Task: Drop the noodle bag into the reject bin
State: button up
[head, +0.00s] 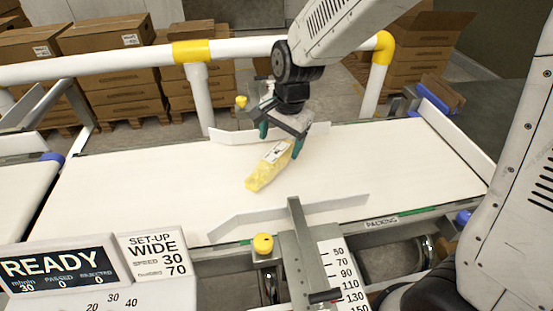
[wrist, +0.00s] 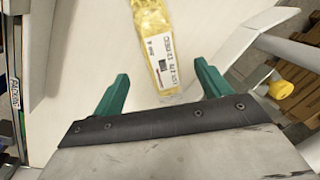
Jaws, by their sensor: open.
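The noodle bag (head: 265,170) is a yellow pack with a white label, lying flat on the white belt. In the wrist view the bag (wrist: 160,45) lies ahead of and between the green fingertips, its near end just reaching the gap between them. My gripper (head: 281,142) is open, low over the belt at the bag's far end. Its two green fingers also show in the wrist view (wrist: 160,85), apart on either side, with no clear contact on the bag. I cannot make out a reject bin in either view.
Angled white guide rails stand on the belt, a near one (head: 290,217) and a far one behind my gripper. A white tube railing (head: 130,68) with yellow joints runs behind. A READY display (head: 60,268) and a scale plate (head: 345,275) sit in front. Cardboard boxes stand beyond.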

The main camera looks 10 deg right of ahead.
aim_at(278, 152)
jog(key=f, duration=0.4)
jog(key=w+f, duration=0.1)
jog(key=f, duration=0.1)
jog(key=shift+a+f, duration=0.15)
jog(key=shift+a, duration=0.05)
jog(key=shift+c, duration=0.3)
jog(key=c, duration=1.3)
jog(key=shift+o, duration=0.2)
jog(key=shift+w, duration=0.1)
